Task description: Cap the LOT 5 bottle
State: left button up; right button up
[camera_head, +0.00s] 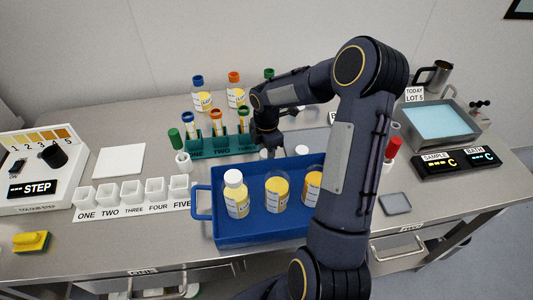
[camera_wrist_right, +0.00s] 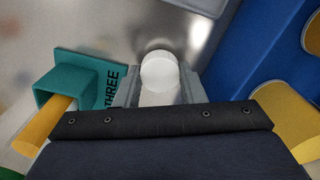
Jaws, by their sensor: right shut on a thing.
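My right gripper (camera_head: 268,150) reaches down between the green rack and the blue tray. In the right wrist view its fingers (camera_wrist_right: 160,92) are shut on a round white cap (camera_wrist_right: 160,70). The blue tray (camera_head: 262,232) holds a bottle with a white cap (camera_head: 236,194) at the left. A bottle of yellow contents without a visible cap (camera_head: 277,191) stands in the middle. Another yellow bottle (camera_head: 313,186) is partly hidden by my right arm. I cannot read the lot numbers on the bottles. My left gripper is not in view.
The green rack (camera_head: 222,146) with coloured-cap tubes stands left of the gripper. A sign reading TODAY LOT 5 (camera_head: 414,95) is at the back right, near a bath (camera_head: 440,122). White cups (camera_head: 131,190) stand front left. Capped bottles (camera_head: 236,92) stand behind.

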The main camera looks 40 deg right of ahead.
aim_at(266, 153)
notch_tip(266, 153, up, 9)
jog(key=b, duration=0.1)
dwell(0.5)
